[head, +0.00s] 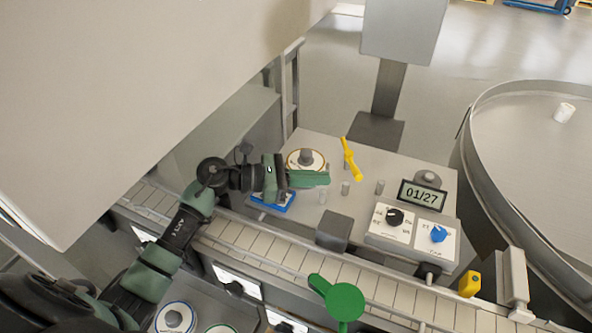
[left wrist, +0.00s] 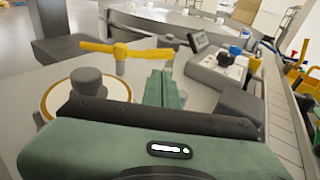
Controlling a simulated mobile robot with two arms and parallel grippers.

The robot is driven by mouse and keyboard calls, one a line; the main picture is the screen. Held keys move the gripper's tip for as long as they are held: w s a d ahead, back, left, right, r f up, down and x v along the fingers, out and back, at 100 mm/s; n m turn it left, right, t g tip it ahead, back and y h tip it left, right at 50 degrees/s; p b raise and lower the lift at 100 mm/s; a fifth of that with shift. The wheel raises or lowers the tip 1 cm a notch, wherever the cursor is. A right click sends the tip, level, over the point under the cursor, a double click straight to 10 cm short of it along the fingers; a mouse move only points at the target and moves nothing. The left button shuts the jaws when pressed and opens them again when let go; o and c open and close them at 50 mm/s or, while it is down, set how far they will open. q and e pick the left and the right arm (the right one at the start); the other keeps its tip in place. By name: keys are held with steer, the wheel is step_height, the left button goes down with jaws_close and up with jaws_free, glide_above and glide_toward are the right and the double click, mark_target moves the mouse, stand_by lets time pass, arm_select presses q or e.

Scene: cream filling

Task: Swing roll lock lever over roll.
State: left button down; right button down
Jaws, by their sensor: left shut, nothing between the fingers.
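The yellow roll lock lever (head: 350,160) stands on the grey machine top and points away to one side of the roll. It also shows in the left wrist view (left wrist: 118,50) as a yellow bar on a short post. The roll (head: 306,166) is a pale disc with a golden rim and a grey hub, left of the lever. In the left wrist view the roll (left wrist: 60,95) is partly hidden by my gripper body. My left gripper (head: 326,178) is shut and empty, just in front of the roll and lever, apart from the lever. My right gripper is not in view.
A display reading 01/27 (head: 421,196) and a control box with black and blue knobs (head: 412,228) stand to the right. Several short grey pegs stand near the gripper. A conveyor (head: 270,250) runs in front, with a green paddle-shaped part (head: 343,300) over it. A large round table (head: 530,140) is at right.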

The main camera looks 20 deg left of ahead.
mark_target(351, 157)
arm_select(q)
steer(key=d, duration=0.1)
steer(key=w+d+p, duration=0.1)
steer(key=w+d, duration=0.1)
steer(key=shift+w+d+r+p, duration=0.1)
steer(key=shift+d+r+p, duration=0.15)
steer(key=shift+r+p, duration=0.05)
steer(key=shift+w+d+f, duration=0.1)
steer(key=shift+w+d, duration=0.15)
steer(key=shift+d, duration=0.1)
steer(key=shift+d, duration=0.1)
